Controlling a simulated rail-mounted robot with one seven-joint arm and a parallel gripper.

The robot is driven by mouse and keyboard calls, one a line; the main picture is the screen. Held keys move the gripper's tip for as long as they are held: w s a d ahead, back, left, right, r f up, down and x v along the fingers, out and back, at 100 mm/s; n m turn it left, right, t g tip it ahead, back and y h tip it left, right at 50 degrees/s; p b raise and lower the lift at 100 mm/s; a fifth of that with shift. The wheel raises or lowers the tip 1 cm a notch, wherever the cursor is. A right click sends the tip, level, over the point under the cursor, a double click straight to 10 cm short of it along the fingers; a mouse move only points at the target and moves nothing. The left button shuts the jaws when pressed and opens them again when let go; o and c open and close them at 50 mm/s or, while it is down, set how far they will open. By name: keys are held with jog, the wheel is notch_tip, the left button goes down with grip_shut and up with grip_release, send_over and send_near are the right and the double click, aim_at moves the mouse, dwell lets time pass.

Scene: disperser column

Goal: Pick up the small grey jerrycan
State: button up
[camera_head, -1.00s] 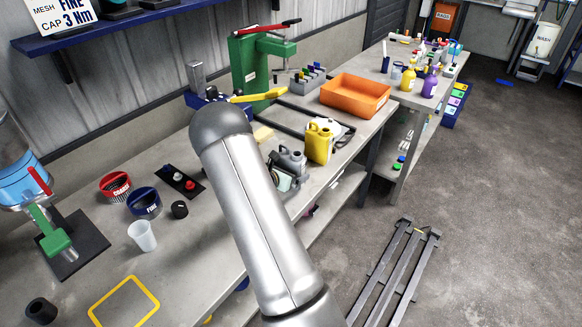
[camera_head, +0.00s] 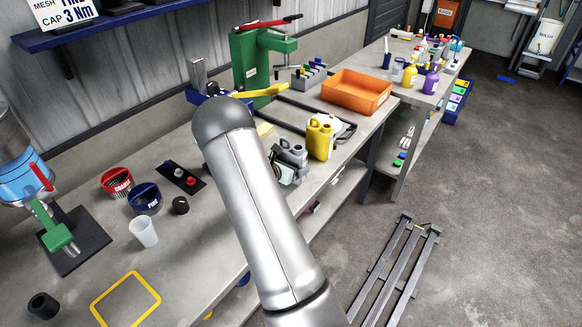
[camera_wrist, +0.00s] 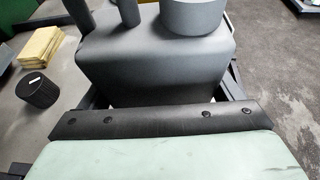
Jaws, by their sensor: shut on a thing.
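The small grey jerrycan (camera_head: 293,152) is at the bench's front edge in the head view, left of a yellow jerrycan (camera_head: 320,136), partly hidden by my arm and gripper. In the wrist view the grey jerrycan (camera_wrist: 155,62) fills the upper middle, upright, with its round cap and grey upper parts cut off by the top edge. My gripper (camera_wrist: 155,119), with a black bar and pale green pad, is shut on it; it also shows in the head view (camera_head: 283,172). The exact finger contact is hidden. I cannot tell whether the jerrycan is clear of the bench.
An orange tray (camera_head: 357,93) and a green press (camera_head: 250,65) stand behind. A black knurled cylinder (camera_wrist: 38,90) and yellow sponge-like blocks (camera_wrist: 40,46) lie left of the jerrycan. A clear cup (camera_head: 143,231) stands nearer.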

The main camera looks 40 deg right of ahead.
jog(key=r, duration=0.3)
jog(key=shift+s+a, duration=0.1)
jog(key=shift+a, duration=0.2)
jog(key=s+a+r, duration=0.1)
jog(key=r, duration=0.1)
jog(key=s+a+r+b, duration=0.1)
jog(key=s+a+r, duration=0.1)
jog(key=a+r, duration=0.1)
jog(key=shift+s+r+b, duration=0.2)
jog(key=shift+r+b, duration=0.1)
jog(key=shift+b, duration=0.1)
jog(key=b, duration=0.1)
send_near(294, 153)
jog(key=s, duration=0.1)
jog(key=s+a+r, duration=0.1)
jog(key=s, duration=0.1)
jog(key=shift+s+a+r, duration=0.25)
jog(key=shift+s+a, duration=0.1)
jog(key=shift+a, duration=0.05)
